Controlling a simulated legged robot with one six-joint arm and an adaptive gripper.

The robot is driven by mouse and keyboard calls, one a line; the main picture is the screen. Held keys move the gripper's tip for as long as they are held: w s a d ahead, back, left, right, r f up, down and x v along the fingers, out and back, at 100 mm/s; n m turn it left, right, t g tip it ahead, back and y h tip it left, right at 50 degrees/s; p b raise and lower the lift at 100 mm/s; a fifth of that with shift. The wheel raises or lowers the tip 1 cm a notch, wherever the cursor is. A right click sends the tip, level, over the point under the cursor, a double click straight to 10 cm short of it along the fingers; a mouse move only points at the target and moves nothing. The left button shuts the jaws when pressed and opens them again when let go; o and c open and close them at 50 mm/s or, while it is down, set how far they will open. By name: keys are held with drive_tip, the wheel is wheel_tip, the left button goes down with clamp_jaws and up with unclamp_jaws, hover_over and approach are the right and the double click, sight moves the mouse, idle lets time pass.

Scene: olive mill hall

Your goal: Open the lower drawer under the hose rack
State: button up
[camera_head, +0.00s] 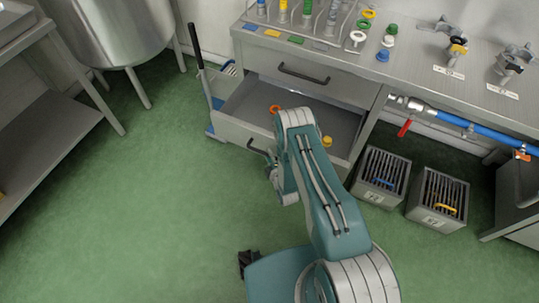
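The lower drawer (235,128) of the steel counter is pulled out, and its grey interior shows. An orange ring (275,109) and a yellow piece (327,141) lie inside. The dark bar handle (257,151) is on its front, partly hidden by my arm. My gripper (270,170) is at the drawer front, by the right end of the handle. My arm covers most of it, so I cannot tell whether its fingers are closed around the handle. The upper drawer (304,75) above is shut. A rack (312,18) with coloured-ended pieces stands on the counter above.
Two slotted grey crates (381,172) (436,196) stand on the floor right of the drawer. A blue pipe with a red-handled valve (405,128) runs under the counter. A long-handled tool (200,68) leans at the drawer's left. The green floor (150,210) at left is clear.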

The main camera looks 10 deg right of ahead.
drive_tip(key=shift+w+r, duration=0.1)
drive_tip(key=shift+s+d, duration=0.15)
drive_tip(key=shift+s, duration=0.25)
drive_tip(key=v, duration=1.1)
